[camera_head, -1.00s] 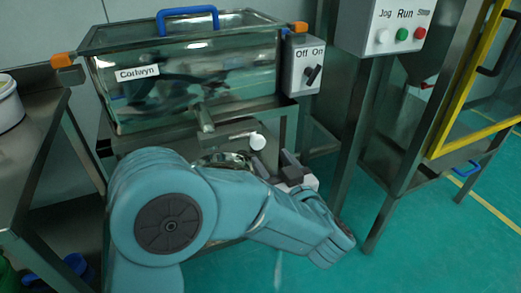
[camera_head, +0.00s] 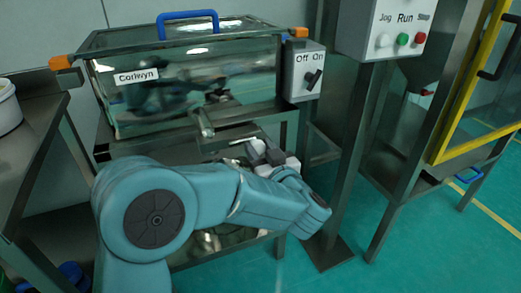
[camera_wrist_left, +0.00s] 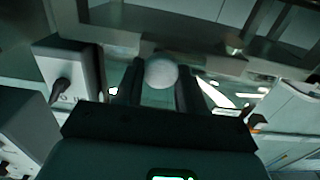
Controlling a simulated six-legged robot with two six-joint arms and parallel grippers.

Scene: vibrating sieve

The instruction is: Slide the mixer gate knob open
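The mixer is a clear-walled box labelled "Corlwyn" (camera_head: 138,76), with a blue handle on its lid. The round white gate knob (camera_wrist_left: 160,72) shows in the left wrist view between the two dark fingers of my left gripper (camera_wrist_left: 160,90). It fills the gap there, but I cannot tell whether both fingers touch it. In the head view my left gripper (camera_head: 266,153) is just below the mixer's front right, at the end of the gate rod (camera_head: 232,142). Its fingers hide the knob there. My right gripper is not in view.
An Off/On switch box (camera_head: 304,72) is on the mixer's right side. A Jog/Run/Stop panel (camera_head: 385,30) stands on a metal post farther right. A yellow-framed guard (camera_head: 437,150) is at the right. A bench with a white container (camera_head: 6,105) is at the left.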

